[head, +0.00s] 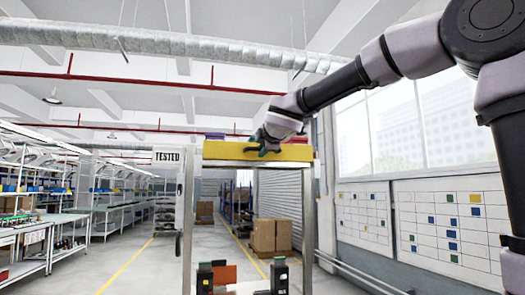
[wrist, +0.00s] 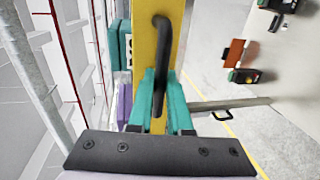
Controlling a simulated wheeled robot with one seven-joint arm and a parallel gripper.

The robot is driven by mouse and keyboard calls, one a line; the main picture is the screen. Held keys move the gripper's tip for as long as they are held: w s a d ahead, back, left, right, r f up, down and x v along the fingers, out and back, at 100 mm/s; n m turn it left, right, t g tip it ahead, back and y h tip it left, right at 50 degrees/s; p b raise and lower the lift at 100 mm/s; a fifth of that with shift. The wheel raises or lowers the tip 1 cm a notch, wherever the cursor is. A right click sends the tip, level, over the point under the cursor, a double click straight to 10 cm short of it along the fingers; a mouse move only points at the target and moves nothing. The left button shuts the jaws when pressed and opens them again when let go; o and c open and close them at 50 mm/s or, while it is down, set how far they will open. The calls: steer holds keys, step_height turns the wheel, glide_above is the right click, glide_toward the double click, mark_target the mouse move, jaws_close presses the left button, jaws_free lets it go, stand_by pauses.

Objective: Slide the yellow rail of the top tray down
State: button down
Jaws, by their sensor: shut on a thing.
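The yellow rail (head: 230,152) runs across the top of a grey metal frame in the head view, and its left and right ends rest at the two posts. In the wrist view the yellow rail (wrist: 143,40) runs up the picture, with a black bar handle (wrist: 163,45) on its face. My gripper (head: 265,147) is at the rail's middle-right in the head view. In the wrist view the teal fingers of my gripper (wrist: 161,78) are closed on the black handle from both sides. The top tray behind the rail is mostly hidden.
Teal boxes (wrist: 120,45) and a purple block (wrist: 124,103) lie behind the rail. Black devices (head: 280,275) and an orange piece (head: 224,274) stand lower in the frame. A TESTED sign (head: 167,157) is at the left post. Cardboard boxes (head: 263,235) stand farther back.

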steer(key=shift+f, duration=0.15)
stand_by(0.5)
steer(key=shift+f, duration=2.7)
steer(key=c, duration=0.8)
jaws_free()
steer(key=shift+c, duration=0.2)
steer(key=shift+r, duration=0.1)
steer(key=v, duration=1)
steer(key=shift+s, duration=0.4)
